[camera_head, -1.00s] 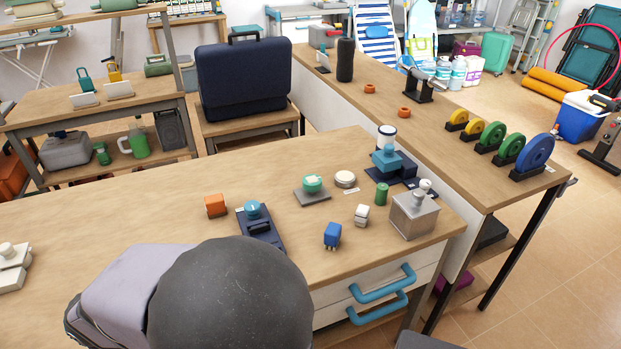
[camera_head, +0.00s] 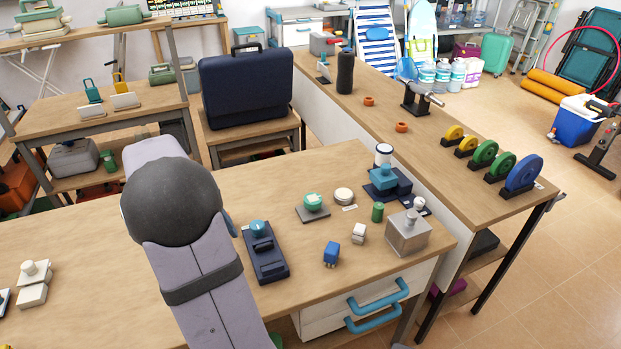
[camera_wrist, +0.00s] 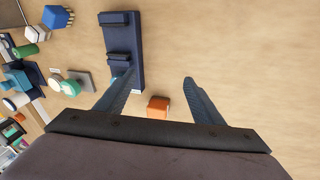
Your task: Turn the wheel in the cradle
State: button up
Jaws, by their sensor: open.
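A long dark blue cradle-like base (camera_head: 268,263) lies on the near bench, with a round teal part (camera_head: 258,227) at its far end. I cannot tell for sure that this part is the wheel. In the wrist view the base (camera_wrist: 123,20) lies up and left of centre; my left finger overlaps its lower end, and the teal part is not clear there. My gripper (camera_wrist: 159,73) is open and empty above the bench. An orange block (camera_wrist: 158,107) shows between the fingers, nearer the palm. In the head view my arm hides most of the gripper and the block.
Coloured discs (camera_head: 523,174) stand in holders on the side bench.

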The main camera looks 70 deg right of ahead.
aim_at(313, 198)
jog(key=s+d+m+p, duration=0.1)
jog(key=d+m, duration=0.1)
jog(key=d, duration=0.2)
jog(key=s+d+r+m+p, duration=0.1)
jog(key=d+m, duration=0.1)
jog(key=d, duration=0.2)
jog(key=s+d+r+m+p, duration=0.1)
jog(key=d+m, duration=0.1)
jog(key=d, duration=0.2)
jog(key=shift+s+d+r+m, duration=0.25)
jog(key=shift+s+d+m, duration=0.05)
jog(key=shift+s, duration=0.05)
jog(key=s+d+m+g+h+p, duration=0.1)
jog(key=s+d+m+p, duration=0.3)
jog(key=s+d+m, duration=0.65)
jog(key=shift+w+d+f+n+p, duration=0.1)
jog(key=shift+d+f+n+p, duration=0.45)
jog(key=shift+f, duration=0.65)
jog(key=shift+d+f+n+p, duration=0.2)
jog(key=shift+d+f+n, duration=0.2)
jog(key=shift+d+f, duration=0.55)
jog(key=shift+w+d+f+n+p, duration=0.1)
jog(key=shift+d+f+n+p, duration=0.35)
jog(key=shift+f, duration=0.95)
jog(key=shift+c, duration=0.3)
jog(key=c, duration=1)
